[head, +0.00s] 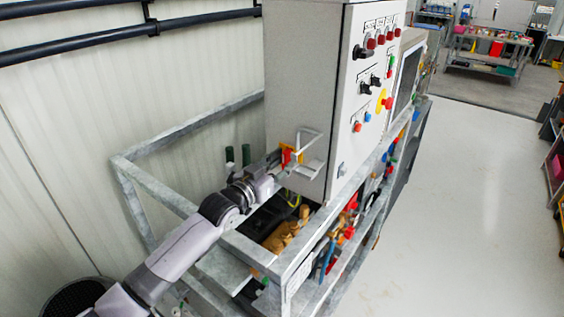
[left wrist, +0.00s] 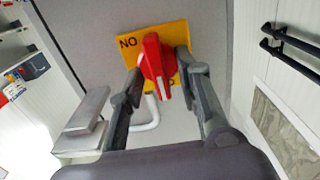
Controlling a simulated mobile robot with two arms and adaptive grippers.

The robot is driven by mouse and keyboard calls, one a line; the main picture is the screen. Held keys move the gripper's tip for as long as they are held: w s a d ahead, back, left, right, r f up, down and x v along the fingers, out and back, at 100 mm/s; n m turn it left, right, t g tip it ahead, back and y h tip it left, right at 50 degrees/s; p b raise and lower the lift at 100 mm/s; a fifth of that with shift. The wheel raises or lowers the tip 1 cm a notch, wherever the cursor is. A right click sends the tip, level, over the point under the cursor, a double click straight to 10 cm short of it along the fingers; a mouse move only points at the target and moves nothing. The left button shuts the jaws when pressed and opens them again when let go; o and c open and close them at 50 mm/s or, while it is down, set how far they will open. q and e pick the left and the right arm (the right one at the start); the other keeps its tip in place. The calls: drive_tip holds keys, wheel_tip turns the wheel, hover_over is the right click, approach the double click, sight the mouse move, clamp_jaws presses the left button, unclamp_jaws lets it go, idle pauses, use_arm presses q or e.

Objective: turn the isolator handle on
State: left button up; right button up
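The isolator handle is a red knob (left wrist: 157,62) on a yellow plate (left wrist: 127,42) with black letters, fixed to the grey cabinet wall. In the left wrist view its long grip runs nearly up and down, slightly tilted. In the head view the red handle (head: 286,157) shows on the cabinet's near left side, partly hidden by my gripper. My left gripper (left wrist: 160,72) is open, with one finger on each side of the handle. The fingertips are close to it; whether they touch cannot be told. My right gripper is not in view.
The cabinet (head: 305,80) has buttons and switches on its front face. A white bent bar (left wrist: 148,118) sticks out beside the handle. A grey metal frame (head: 190,208) with pipes and pumps stands below my left arm. The floor (head: 470,200) to the right is clear.

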use_arm(q)
drive_tip(key=shift+c, duration=0.2)
drive_tip(key=c, duration=0.6)
clamp_jaws()
